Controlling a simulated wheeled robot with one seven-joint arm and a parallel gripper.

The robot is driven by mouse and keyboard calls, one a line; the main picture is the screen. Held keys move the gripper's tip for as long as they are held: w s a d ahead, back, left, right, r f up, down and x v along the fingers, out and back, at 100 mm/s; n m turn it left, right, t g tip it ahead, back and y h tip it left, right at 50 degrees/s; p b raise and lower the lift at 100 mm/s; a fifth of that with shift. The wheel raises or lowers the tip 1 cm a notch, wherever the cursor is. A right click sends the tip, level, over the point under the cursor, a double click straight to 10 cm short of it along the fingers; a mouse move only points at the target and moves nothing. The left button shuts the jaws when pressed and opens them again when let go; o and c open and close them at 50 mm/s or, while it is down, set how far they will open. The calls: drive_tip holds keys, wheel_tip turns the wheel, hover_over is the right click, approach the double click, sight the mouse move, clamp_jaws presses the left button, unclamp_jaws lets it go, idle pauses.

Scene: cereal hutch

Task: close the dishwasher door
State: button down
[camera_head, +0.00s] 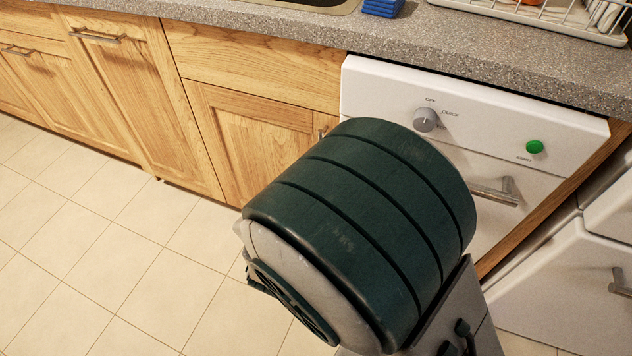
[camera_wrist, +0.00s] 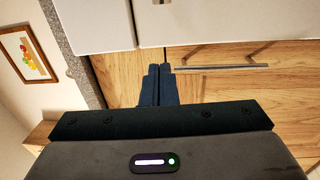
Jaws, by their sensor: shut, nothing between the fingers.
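The white dishwasher stands under the counter at the right in the head view. Its control panel (camera_head: 470,118) has a grey knob and a green button. Below it, the dishwasher door (camera_head: 535,183) with its metal handle (camera_head: 497,192) looks upright and about in line with the panel; my arm hides much of it, and I cannot tell whether it is fully latched. The wrist view shows the door (camera_wrist: 230,20) and panel (camera_wrist: 100,25) edges, with a narrow seam between. My gripper (camera_wrist: 158,68) is shut and empty, its tips near the door's side edge and a wooden cabinet. My arm hides it in the head view.
Wooden cabinets (camera_head: 265,130) with metal handles line the left. A white appliance (camera_head: 560,275) stands at the right. The grey counter (camera_head: 270,25) carries a dish rack (camera_head: 560,18) and blue sponges (camera_head: 382,7). The tiled floor (camera_head: 80,260) at left is clear.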

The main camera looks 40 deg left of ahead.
drive_tip(key=b+x, duration=0.2)
drive_tip(key=x, duration=0.7)
drive_tip(key=shift+b, duration=0.35)
drive_tip(key=shift+w+a, duration=0.15)
